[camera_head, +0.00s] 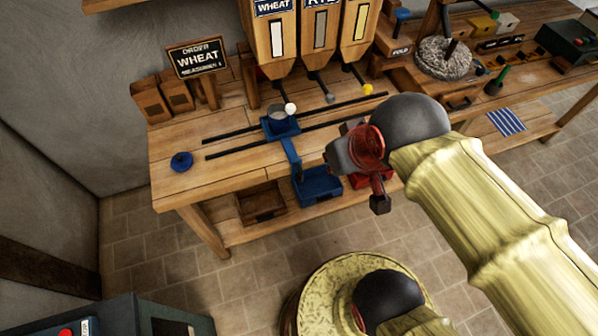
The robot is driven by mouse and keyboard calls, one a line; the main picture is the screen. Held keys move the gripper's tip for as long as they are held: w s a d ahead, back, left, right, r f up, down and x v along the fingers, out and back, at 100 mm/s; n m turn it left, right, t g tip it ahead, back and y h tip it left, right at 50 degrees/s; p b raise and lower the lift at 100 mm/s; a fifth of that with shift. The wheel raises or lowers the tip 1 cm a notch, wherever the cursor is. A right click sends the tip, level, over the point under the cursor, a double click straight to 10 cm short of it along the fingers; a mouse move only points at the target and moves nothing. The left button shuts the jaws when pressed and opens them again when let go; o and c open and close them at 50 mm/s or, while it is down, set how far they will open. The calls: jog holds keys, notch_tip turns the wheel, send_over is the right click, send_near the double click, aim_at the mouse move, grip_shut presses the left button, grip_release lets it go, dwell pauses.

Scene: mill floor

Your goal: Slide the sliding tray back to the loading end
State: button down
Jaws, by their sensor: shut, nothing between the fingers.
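The blue sliding tray (281,127) sits on two black rails (330,116) on the workbench, near the front of the WHEAT hopper (272,32). A blue arm (291,153) runs from the tray over the bench's front edge, toward a blue bin below. My gripper (380,204) is shut and empty, pointing down in front of the bench, to the right of the tray and apart from it. My own red-and-grey wrist hides part of the bench front and rails.
A round blue knob (181,161) lies at the bench's left end. The blue bin (318,186) and a wooden box (261,202) sit on the lower shelf. A millstone (444,59) stands right.

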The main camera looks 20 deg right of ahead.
jog(key=c, duration=2.6)
grip_release()
jog(key=shift+o, duration=0.6)
jog(key=shift+f, duration=0.15)
jog(key=o, duration=0.4)
jog(key=f, duration=0.2)
jog(key=w+f+g+b, duration=0.1)
jog(key=f, duration=0.1)
jog(key=f+g, duration=0.1)
jog(key=f, duration=0.2)
jog(key=shift+w+b, duration=0.35)
jog(key=shift+c, duration=0.2)
jog(key=shift+o, duration=1.2)
jog(key=w+f+g+b, duration=0.1)
jog(key=w+f+g, duration=0.1)
jog(key=w+f, duration=0.3)
jog(key=w+f+m+g+b, duration=0.1)
jog(key=w+f, duration=0.4)
jog(key=f, duration=0.6)
jog(key=shift+w+f+g, duration=0.3)
jog(key=shift+g, duration=0.3)
send_over(301, 172)
notch_tip(301, 172, down, 2)
jog(key=shift+m, duration=0.4)
jog(key=shift+f+t+b, duration=0.3)
jog(key=shift+f+b, duration=0.1)
notch_tip(301, 172, down, 7)
jog(key=shift+r+b, duration=0.1)
jog(key=shift+b, duration=0.85)
